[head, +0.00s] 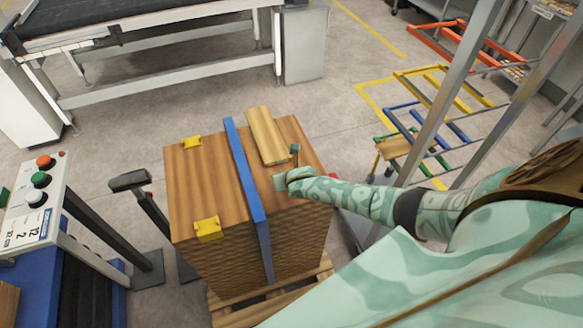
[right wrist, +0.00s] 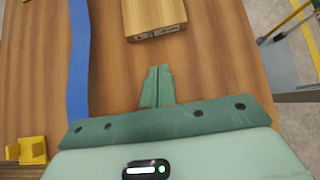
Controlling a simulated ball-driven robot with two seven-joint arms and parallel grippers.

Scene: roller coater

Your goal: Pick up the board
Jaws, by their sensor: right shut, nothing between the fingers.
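A small light-brown wooden board (head: 267,135) lies flat on top of a large wooden stack (head: 195,180), to the right of a blue strap. In the right wrist view the near end of the board (right wrist: 153,17) shows at the top, and its far end is cut off. My right gripper (head: 280,182) is over the stack, just in front of the board's near end. Its fingers (right wrist: 158,85) are shut and empty, pointing towards the board, with a gap between them. My left gripper is not in view.
The blue strap (head: 245,170) runs over the stack, with yellow corner pieces (head: 208,229) on its left. A control panel (head: 38,200) stands at left and a conveyor (head: 130,30) behind. Coloured racks (head: 440,90) stand at right. Floor behind the stack is clear.

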